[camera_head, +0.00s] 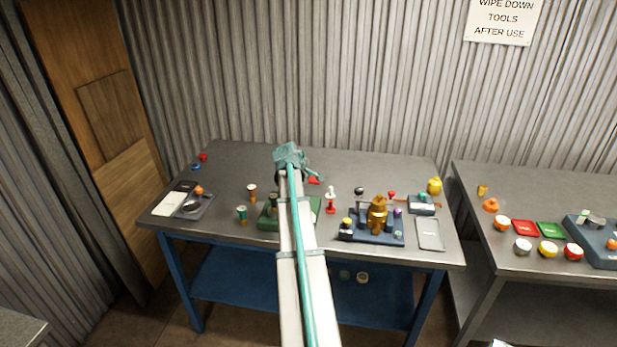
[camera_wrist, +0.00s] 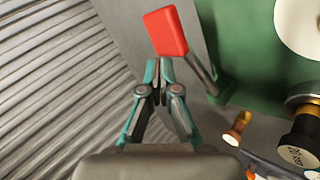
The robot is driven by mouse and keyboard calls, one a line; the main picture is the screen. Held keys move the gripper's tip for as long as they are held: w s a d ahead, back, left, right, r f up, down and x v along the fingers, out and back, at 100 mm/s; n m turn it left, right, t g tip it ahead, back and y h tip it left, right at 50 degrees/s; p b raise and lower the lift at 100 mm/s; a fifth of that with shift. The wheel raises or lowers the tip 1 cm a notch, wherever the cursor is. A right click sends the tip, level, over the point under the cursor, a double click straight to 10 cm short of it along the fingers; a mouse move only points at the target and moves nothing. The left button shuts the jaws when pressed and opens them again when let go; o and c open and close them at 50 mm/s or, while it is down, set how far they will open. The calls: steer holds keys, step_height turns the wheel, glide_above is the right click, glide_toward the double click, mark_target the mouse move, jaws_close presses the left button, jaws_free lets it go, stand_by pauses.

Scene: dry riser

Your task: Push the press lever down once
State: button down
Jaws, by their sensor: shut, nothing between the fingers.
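The press lever has a flat red grip (camera_wrist: 166,31) on a grey rod (camera_wrist: 203,74) in the wrist view. The rod runs beside the green press body (camera_wrist: 245,40). My gripper (camera_wrist: 159,66) is shut and empty, its tips just below the red grip in that picture; I cannot tell if they touch it. In the head view, my gripper (camera_head: 314,176) is over the middle of the table, close to the red grip (camera_head: 314,181). My arm hides much of the green press (camera_head: 268,222) there.
A red-and-white piece (camera_head: 330,202) and a dark blue base with a brass pot (camera_head: 377,215) stand right of the press. Small cups (camera_head: 252,193) and a grey scale-like tray (camera_head: 193,204) are to the left. The corrugated wall (camera_head: 300,80) rises behind.

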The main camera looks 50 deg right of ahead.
steer(key=shift+w+a+r+p, duration=0.1)
steer(key=shift+w+r+p, duration=0.1)
steer(key=shift+r, duration=0.2)
steer(key=shift+w+a+r+p, duration=0.1)
steer(key=shift+r+p, duration=0.05)
steer(key=shift+r, duration=0.2)
steer(key=r, duration=0.1)
steer(key=w+r+p, duration=0.1)
steer(key=r, duration=0.1)
steer(key=r+p, duration=0.1)
steer(key=shift+w+a+r, duration=0.3)
steer(key=shift+a, duration=0.05)
stand_by(0.7)
